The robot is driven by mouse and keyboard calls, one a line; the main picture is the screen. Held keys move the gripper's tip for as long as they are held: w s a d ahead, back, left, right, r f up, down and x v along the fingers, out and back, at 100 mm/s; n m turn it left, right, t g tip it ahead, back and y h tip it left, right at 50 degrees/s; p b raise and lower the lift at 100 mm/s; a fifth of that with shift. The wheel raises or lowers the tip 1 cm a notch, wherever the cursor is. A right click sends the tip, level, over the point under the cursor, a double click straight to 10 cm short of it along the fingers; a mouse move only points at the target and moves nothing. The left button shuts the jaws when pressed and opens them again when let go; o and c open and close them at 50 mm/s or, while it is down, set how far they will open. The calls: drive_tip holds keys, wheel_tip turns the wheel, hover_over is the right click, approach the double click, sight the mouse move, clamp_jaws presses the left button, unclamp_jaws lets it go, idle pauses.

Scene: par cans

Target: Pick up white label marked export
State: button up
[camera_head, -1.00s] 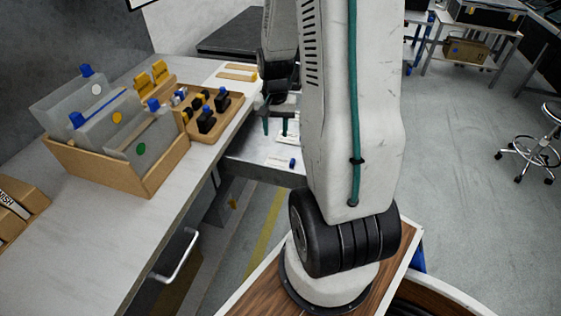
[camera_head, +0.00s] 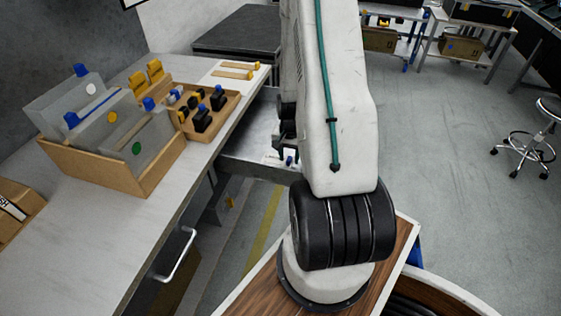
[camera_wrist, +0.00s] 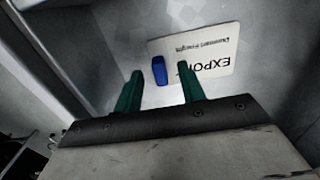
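The white label (camera_wrist: 215,45) marked "EXPORT" lies flat on a pale grey surface in the wrist view, its text upside down. A blue block (camera_wrist: 159,70) sits at its left edge. My gripper (camera_wrist: 158,82) is open, its two green fingers apart on either side of the blue block as seen from the wrist. The right fingertip overlaps the label in the picture. I cannot tell how far the fingers are above the surface. In the head view my arm hides most of the label, and only a small blue spot (camera_head: 289,160) shows beside my gripper.
A metal shelf (camera_head: 262,172) holds the label, lower than the workbench (camera_head: 120,220). The bench carries a wooden box (camera_head: 110,172) of grey dividers and a wooden tray (camera_head: 222,117) of small black parts. A raised wall (camera_wrist: 50,60) runs along the left in the wrist view.

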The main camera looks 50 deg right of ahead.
drive_tip(key=shift+f, duration=0.15)
clamp_jaws()
